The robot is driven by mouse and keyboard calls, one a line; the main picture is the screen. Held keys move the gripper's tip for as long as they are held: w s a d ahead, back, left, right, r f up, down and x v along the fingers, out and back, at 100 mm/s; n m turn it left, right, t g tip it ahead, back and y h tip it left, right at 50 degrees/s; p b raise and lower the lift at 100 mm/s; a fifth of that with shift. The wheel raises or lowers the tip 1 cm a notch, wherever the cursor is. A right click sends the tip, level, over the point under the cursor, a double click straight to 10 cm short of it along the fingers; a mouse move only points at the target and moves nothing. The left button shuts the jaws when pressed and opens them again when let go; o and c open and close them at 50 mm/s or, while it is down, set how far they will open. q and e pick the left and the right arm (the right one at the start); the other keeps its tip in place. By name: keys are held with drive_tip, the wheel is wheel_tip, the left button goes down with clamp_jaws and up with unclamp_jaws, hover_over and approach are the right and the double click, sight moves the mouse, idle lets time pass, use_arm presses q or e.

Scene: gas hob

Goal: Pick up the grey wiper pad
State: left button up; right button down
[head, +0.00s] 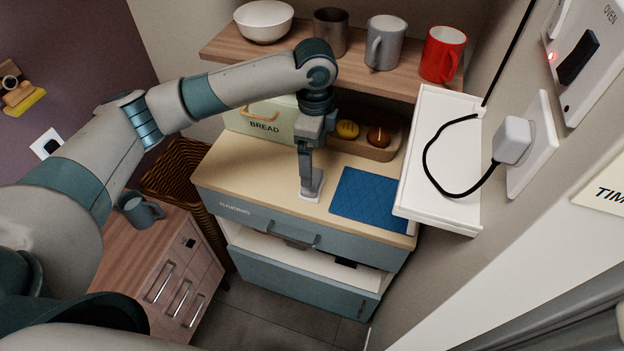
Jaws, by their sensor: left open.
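My left arm reaches in from the left, and my left gripper (311,184) points down at the cream worktop (250,176). It is open, just left of a blue quilted mat (370,198). A small pale grey piece shows at the gripper's lower end, on or just above the worktop. I cannot tell whether it is the grey wiper pad or part of the fingers. I see no other clear wiper pad. My right gripper is not in view.
A green bread box (262,122) and a wooden tray (372,151) stand behind the gripper. A shelf (360,77) with a bowl and mugs hangs above. A white ledge (445,150) with a black cable borders the right. An open drawer (300,258) juts out below.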

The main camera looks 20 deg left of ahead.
use_arm(q)
drive_tip(key=shift+f, duration=1.25)
drive_tip(key=shift+f+p, duration=0.1)
drive_tip(key=shift+p, duration=0.25)
drive_tip(key=shift+s+f, duration=0.15)
drive_tip(key=shift+f, duration=0.1)
drive_tip(key=f, duration=0.1)
drive_tip(key=f+p, duration=0.2)
drive_tip(key=shift+s+a+f, duration=0.15)
drive_tip(key=shift+s+f, duration=0.15)
drive_tip(key=shift+f, duration=0.45)
drive_tip(key=shift+c, duration=0.3)
drive_tip(key=c, duration=1.1)
